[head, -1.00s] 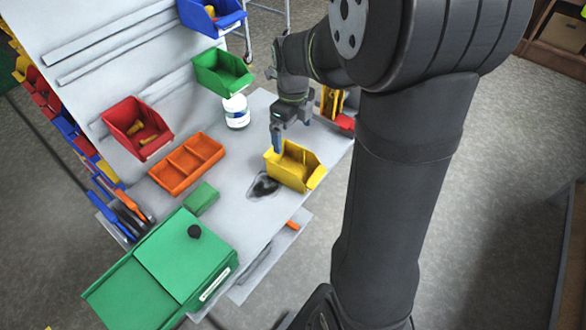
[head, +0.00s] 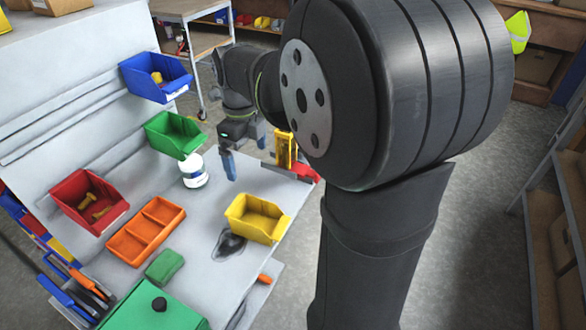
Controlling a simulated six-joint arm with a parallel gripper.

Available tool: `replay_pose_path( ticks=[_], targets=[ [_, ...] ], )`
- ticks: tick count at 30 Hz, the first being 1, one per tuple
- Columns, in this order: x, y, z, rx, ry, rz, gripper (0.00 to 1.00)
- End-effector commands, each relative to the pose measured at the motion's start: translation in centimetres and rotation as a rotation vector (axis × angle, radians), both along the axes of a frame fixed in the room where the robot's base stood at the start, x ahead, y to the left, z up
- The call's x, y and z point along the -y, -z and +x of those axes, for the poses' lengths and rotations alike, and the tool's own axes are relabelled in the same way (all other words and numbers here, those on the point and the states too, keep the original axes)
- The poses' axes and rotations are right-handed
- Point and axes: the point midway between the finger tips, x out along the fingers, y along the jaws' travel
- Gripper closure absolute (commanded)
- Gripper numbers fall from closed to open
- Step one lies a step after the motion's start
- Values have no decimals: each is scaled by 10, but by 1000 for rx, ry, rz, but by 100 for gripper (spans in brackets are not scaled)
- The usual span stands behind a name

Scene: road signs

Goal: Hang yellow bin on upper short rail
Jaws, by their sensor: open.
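The yellow bin (head: 257,219) stands upright and empty on the grey bench top, near its right edge. My gripper (head: 229,168) is open and empty, fingers pointing down. It is above and behind the bin, apart from it. Pale rails (head: 62,110) run across the upright grey board at the left. A blue bin (head: 155,78) hangs high at the board's right end. A green bin (head: 175,135) hangs below it, and a red bin (head: 90,202) hangs further left. I cannot tell which strip is the upper short rail.
A white jar (head: 194,172) stands under the green bin. An orange divided tray (head: 146,232), a small green block (head: 164,267) and a green box (head: 150,310) are on the bench's left. A dark patch (head: 229,245) lies beside the yellow bin. Yellow and red items (head: 287,150) stand behind it.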

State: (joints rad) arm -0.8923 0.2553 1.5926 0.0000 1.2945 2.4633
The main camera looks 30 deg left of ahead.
Motion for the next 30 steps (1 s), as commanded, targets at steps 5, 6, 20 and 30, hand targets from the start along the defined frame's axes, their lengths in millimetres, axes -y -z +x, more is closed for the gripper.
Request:
replay_pose_path(
  ticks=[5,6,20,30],
  targets=[
    [0,0,0,0,0,0,0],
    [0,0,0,0,0,0,0],
    [11,19,6,-65,-74,-13,69],
    [65,97,17,-383,-458,100,69]
  ],
)
